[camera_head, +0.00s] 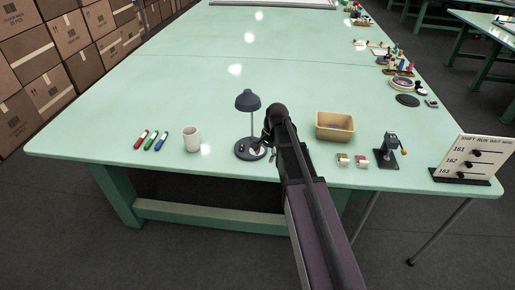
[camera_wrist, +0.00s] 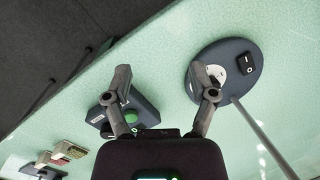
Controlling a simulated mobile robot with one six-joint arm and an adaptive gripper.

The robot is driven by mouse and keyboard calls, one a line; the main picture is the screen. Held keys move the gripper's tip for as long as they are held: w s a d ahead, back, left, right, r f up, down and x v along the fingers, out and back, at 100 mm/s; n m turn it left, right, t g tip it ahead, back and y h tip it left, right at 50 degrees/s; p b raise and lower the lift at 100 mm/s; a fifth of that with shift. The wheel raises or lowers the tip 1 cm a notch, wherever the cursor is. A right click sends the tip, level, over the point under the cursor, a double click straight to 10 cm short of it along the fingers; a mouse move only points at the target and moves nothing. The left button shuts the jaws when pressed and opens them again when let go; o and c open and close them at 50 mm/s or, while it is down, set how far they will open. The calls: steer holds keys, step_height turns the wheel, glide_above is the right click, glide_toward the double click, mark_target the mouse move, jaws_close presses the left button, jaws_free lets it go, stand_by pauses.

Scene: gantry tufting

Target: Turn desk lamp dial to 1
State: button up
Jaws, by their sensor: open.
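The desk lamp (camera_head: 248,101) has a dark grey shade, a thin pale stem and a round dark base (camera_head: 243,153) near the table's front edge. In the wrist view the lamp base (camera_wrist: 228,49) is at the upper right. It carries a white dial face (camera_wrist: 222,72), partly covered by my right finger, and a black rocker switch (camera_wrist: 246,63) beside it. The dial's setting is unreadable. My gripper (camera_wrist: 162,70) is open, fingers wide apart. Its right finger overlaps the base in view; contact cannot be told. In the head view my gripper (camera_head: 267,139) is just right of the stem.
A dark box with a green button (camera_wrist: 130,115) lies under my left finger in the wrist view. A tan bin (camera_head: 335,126) stands right. The table's middle (camera_head: 190,85) is clear.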

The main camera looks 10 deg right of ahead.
steer(key=w+m, duration=0.2)
steer(key=w, duration=0.2)
steer(key=w+d+m+y, duration=0.1)
steer(key=w+m, duration=0.2)
steer(key=w, duration=0.1)
steer(key=w+d+r+m+y, duration=0.1)
steer(key=w+m, duration=0.1)
steer(key=w, duration=0.2)
steer(key=shift+w+d+m, duration=0.1)
steer(key=shift+d+m, duration=0.05)
steer(key=shift+m, duration=0.15)
steer(key=shift+f, duration=0.15)
steer(key=shift+s+b+x, duration=0.2)
steer(key=shift+b+x, duration=3.25)
steer(key=shift+x, duration=0.15)
jaws_close()
